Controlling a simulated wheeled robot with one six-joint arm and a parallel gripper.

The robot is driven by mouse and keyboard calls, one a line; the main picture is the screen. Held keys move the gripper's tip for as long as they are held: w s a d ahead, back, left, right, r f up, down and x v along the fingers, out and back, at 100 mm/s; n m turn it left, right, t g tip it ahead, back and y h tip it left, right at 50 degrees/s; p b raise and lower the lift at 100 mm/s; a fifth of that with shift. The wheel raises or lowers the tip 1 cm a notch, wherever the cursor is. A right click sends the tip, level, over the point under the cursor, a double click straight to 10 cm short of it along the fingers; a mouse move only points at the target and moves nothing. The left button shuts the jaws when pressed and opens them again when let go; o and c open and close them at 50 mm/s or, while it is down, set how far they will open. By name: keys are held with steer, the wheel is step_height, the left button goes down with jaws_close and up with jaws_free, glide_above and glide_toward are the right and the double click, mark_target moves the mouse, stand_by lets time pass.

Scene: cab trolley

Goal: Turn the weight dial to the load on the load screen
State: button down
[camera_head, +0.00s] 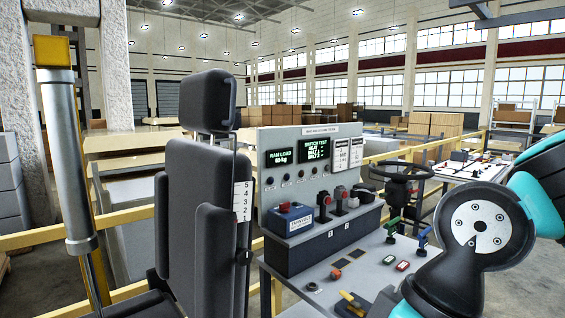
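The load screen (282,158) is on the left of the grey upright panel. It is headed RAM LOAD and shows green digits that look like 60 kg, though they are small. I cannot pick out the weight dial for certain. A small round dark knob (312,287) sits at the left of the desk top. My arm comes in from the right, over the right side of the desk, and hides part of it. My gripper is not in view.
A black seat (196,205) with a 1 to 5 scale on its side stands left of the desk. A yellow rail (30,239) runs behind.

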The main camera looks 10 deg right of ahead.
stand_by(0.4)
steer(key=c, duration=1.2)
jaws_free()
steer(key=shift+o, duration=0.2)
